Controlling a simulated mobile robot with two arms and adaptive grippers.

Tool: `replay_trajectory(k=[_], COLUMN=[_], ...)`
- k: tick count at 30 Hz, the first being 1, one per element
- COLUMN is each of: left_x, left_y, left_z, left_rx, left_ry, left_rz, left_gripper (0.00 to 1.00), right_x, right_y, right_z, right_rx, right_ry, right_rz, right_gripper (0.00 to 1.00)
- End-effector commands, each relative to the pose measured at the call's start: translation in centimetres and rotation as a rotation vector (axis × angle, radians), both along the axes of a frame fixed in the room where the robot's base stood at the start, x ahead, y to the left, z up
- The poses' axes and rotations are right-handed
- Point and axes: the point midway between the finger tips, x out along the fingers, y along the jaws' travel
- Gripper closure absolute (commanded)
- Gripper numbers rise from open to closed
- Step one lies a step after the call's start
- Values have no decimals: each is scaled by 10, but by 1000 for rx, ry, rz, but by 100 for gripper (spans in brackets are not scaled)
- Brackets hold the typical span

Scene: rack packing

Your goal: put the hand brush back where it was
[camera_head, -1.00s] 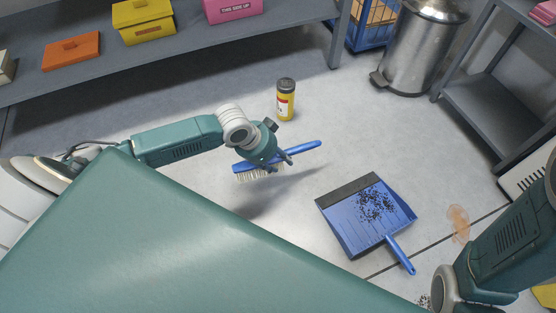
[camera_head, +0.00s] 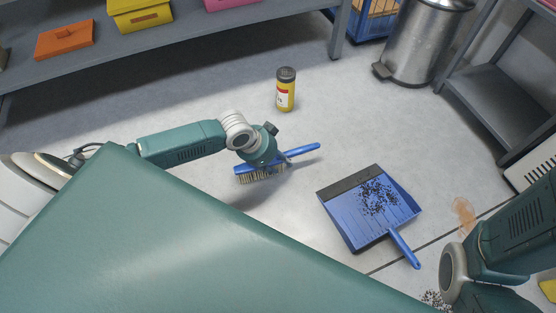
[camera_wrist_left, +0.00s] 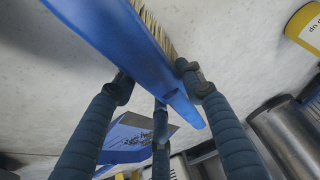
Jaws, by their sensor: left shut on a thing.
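The hand brush (camera_head: 305,150) has a blue handle and pale bristles. My left gripper (camera_head: 282,160) is shut on its handle, and the bristles face down near the floor; I cannot tell whether they touch it. In the left wrist view the blue brush (camera_wrist_left: 115,35) runs between the fingers of my left gripper (camera_wrist_left: 157,85), with bristles along its upper edge. A blue dustpan (camera_head: 345,212) with dark debris in it lies on the floor to the right, apart from the brush. My right arm shows at the lower right, but its gripper is out of view.
A yellow canister (camera_head: 286,94) stands on the floor behind the brush. A steel pedal bin (camera_head: 420,45) and a grey shelf (camera_head: 495,95) stand at the back right. A long shelf (camera_head: 200,42) holds boxes. Dark crumbs (camera_head: 435,298) and an orange-brown stain (camera_head: 463,214) mark the floor.

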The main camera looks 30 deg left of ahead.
Motion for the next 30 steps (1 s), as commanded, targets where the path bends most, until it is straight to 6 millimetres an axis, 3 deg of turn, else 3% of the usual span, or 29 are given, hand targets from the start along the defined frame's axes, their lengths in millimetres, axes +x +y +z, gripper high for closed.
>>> replay_trajectory(k=[29,30], left_x=[0,0], left_y=[0,0], left_z=[-12,-12], left_rx=[-1,-1], left_ry=[-1,-1], left_rz=[0,0], left_gripper=[98,54], right_x=[0,0], right_y=[0,0], right_z=[-2,-2], right_rx=[0,0], right_ry=[1,1], right_rz=[0,0], right_gripper=[53,53])
